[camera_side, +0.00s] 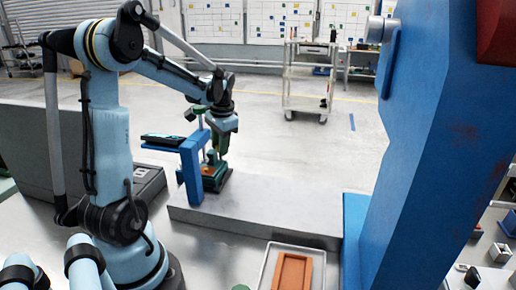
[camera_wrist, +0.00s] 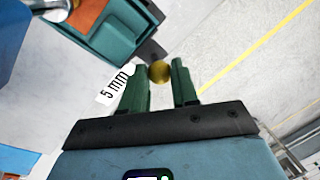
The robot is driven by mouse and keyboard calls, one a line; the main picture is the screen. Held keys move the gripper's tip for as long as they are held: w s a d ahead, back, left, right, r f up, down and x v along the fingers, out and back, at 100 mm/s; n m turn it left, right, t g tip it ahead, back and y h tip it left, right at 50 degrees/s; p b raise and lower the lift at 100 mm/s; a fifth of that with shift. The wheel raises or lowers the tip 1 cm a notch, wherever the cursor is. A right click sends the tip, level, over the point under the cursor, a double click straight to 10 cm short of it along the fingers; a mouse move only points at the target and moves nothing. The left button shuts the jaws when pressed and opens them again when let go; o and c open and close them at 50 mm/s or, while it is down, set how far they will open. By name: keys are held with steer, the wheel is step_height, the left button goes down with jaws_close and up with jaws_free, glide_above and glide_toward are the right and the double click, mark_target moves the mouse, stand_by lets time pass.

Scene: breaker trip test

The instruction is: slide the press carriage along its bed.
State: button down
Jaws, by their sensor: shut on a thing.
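The press carriage (camera_side: 214,181) is a dark teal block at the left end of its long grey bed (camera_side: 275,208). In the wrist view the carriage (camera_wrist: 118,38) shows at upper left with an orange-brown piece on top. My gripper (camera_side: 217,152) reaches down over the carriage from above. In the wrist view the green fingers of my gripper (camera_wrist: 160,80) are shut on a round brass knob (camera_wrist: 160,72) beside the carriage. How the knob joins the carriage is hard to make out.
A blue bracket (camera_side: 191,168) with a dark panel stands close to the carriage. A large blue press frame (camera_side: 425,150) rises at the right end of the bed. A pale tray (camera_side: 264,270) with an orange-brown block (camera_side: 292,272) lies in front. The bed's middle is clear.

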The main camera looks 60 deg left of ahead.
steer(key=c, duration=0.9)
jaws_free()
steer(key=shift+s+a, duration=0.15)
steer(key=shift+a, duration=0.05)
steer(key=shift+o, duration=0.2)
step_height(320, 180, up, 12)
steer(key=d, duration=0.2)
steer(key=shift+w+d, duration=0.2)
steer(key=d+f+m+t+h, duration=0.1)
steer(key=d+f+t, duration=0.2)
steer(key=d, duration=0.9)
steer(key=d+f+m+t+h, duration=0.1)
steer(key=d+f+t, duration=0.3)
steer(key=d, duration=0.9)
steer(key=shift+s+d+f+t, duration=0.25)
steer(key=shift+d+f+t, duration=0.05)
steer(key=shift+f, duration=0.1)
